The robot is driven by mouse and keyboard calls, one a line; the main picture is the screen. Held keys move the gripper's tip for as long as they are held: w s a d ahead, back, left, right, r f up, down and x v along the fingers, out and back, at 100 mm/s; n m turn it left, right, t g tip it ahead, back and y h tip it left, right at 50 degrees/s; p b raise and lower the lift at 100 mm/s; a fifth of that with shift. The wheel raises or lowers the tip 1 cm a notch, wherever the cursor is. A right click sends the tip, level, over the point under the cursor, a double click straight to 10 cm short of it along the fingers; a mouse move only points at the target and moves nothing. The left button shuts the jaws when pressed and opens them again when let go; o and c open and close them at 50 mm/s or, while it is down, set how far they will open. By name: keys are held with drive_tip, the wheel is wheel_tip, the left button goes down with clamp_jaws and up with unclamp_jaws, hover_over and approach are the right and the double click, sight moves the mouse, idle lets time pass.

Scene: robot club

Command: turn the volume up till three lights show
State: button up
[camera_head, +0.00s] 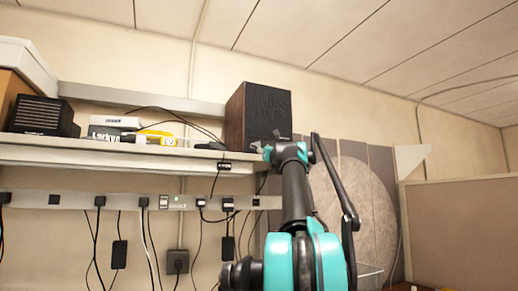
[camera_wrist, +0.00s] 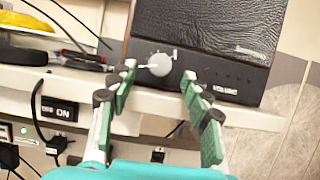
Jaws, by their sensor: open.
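A dark speaker (camera_head: 262,108) with a textured black front stands on the shelf in the head view. In the wrist view the speaker (camera_wrist: 210,35) shows a pale round knob (camera_wrist: 160,65) low on its front, with a small pointer mark. To the knob's right is a row of small dark dots (camera_wrist: 232,79); none looks lit. My gripper (camera_wrist: 159,75) is open, its green-padded fingers on either side of the knob; I cannot tell whether they touch it. In the head view my arm hides the speaker's lower right and the knob.
The shelf (camera_wrist: 70,84) runs under the speaker. A power strip (camera_head: 70,200) with several plugs and hanging cables is below it. Left on the shelf are a black box (camera_head: 40,115), a white box (camera_head: 115,121) and cables. A partition (camera_head: 465,225) stands at right.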

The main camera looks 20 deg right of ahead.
drive_tip(key=shift+x, duration=1.55)
drive_tip(key=shift+c, duration=0.2)
clamp_jaws()
drive_tip(key=shift+a+m, duration=0.1)
drive_tip(key=shift+m, duration=0.4)
drive_tip(key=shift+a+r+m+g+h, duration=0.15)
drive_tip(key=shift+m+g+h, duration=0.9)
drive_tip(key=shift+m, duration=2.3)
drive_tip(key=shift+a+r+m+g+h, duration=0.1)
drive_tip(key=shift+m+g+h, duration=0.9)
drive_tip(key=shift+m, duration=2.3)
drive_tip(key=shift+a+r+m+g+h, duration=0.15)
drive_tip(key=shift+m+g+h, duration=0.3)
drive_tip(key=shift+m+h, duration=2)
drive_tip(key=shift+s+m+y, duration=0.1)
drive_tip(key=shift+m+y, duration=0.7)
drive_tip(key=shift+m, duration=0.7)
